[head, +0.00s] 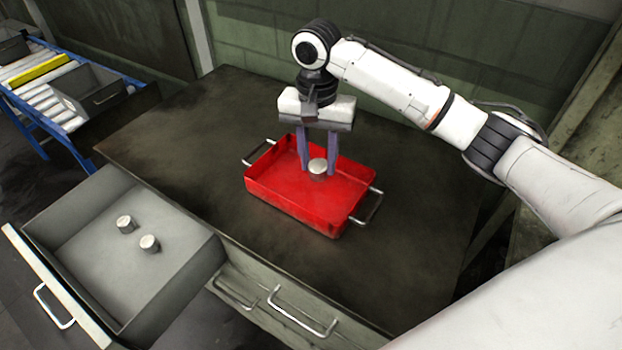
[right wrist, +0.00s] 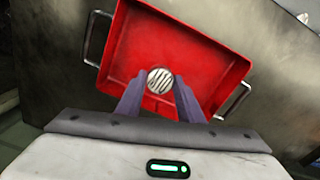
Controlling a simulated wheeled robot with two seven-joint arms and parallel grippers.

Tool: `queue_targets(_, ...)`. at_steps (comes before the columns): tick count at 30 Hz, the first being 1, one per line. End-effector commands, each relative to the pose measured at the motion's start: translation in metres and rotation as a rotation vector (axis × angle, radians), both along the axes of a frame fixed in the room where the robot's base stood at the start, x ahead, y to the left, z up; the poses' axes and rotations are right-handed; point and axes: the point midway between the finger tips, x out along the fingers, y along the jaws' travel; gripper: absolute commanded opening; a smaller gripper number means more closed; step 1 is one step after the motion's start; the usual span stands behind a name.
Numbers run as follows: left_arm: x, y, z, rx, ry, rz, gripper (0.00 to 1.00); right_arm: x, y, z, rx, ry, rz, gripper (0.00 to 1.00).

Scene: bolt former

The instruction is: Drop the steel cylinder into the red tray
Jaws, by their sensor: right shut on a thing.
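The red tray (head: 290,201) sits on the dark workbench, a handle at each end. The steel cylinder (head: 317,166) is between the fingers of my right gripper (head: 318,170), over the inside of the tray. The right wrist view shows the cylinder's round top (right wrist: 160,81) between the two fingertips (right wrist: 160,84), with the tray (right wrist: 127,45) around it. My right gripper is shut on the cylinder and points down. The cylinder's lower end is hard to see, so I cannot tell whether it touches the tray floor. My left gripper is not in view.
An open grey drawer (head: 70,212) at the left holds two more steel cylinders, one (head: 125,224) behind the other (head: 149,243). A roller conveyor (head: 30,75) with a grey bin (head: 90,92) stands at the far left. The bench top (head: 200,140) around the tray is clear.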

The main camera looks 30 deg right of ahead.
Motion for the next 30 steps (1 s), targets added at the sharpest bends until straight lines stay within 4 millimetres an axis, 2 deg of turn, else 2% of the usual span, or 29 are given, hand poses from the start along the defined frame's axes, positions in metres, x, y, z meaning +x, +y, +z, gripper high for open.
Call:
queue_targets(10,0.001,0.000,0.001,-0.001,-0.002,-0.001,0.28,0.000,0.000,-0.003,0.001,-0.002,0.000,0.02)
queue_targets(11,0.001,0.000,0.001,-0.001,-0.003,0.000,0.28,0.000,0.000,-0.003,0.001,-0.002,0.000,0.35)
queue_targets(15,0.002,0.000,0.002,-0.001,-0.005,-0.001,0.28,0.000,0.000,-0.004,0.001,-0.002,0.000,0.55)
queue_targets(25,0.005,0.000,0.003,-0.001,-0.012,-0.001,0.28,0.000,0.000,-0.001,0.001,-0.002,0.000,0.55)
queue_targets(30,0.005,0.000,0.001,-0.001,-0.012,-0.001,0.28,0.001,0.001,0.024,0.002,-0.005,0.001,0.55)
